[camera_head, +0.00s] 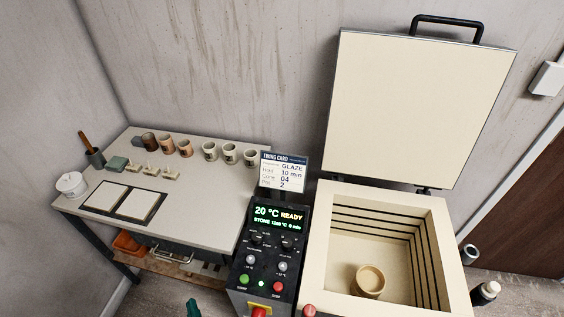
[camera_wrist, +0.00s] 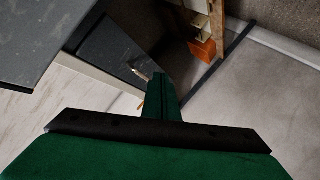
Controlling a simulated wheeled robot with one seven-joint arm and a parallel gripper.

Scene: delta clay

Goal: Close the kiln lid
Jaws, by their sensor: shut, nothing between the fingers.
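The kiln lid (camera_head: 420,110) stands open, raised upright behind the kiln, with its pale inner face toward me. A black handle (camera_head: 448,20) is on its top edge, and hinges show at its lower edge. The kiln body (camera_head: 318,245) is open at the top, and a tan cup (camera_head: 368,285) stands on its floor. My gripper (camera_wrist: 160,80) is green and shut, with nothing between its fingers, in the wrist view. A green tip of it (camera_head: 193,308) shows at the bottom of the head view, left of the kiln's control panel, far from the lid.
The control panel (camera_head: 268,240) reads 20 °C READY; a firing card (camera_head: 283,172) stands behind it. A worktable (camera_head: 215,205) with several mugs (camera_head: 229,152) is at left. Dark bottles stand right of the kiln. An orange bin (camera_wrist: 202,48) shows in the wrist view.

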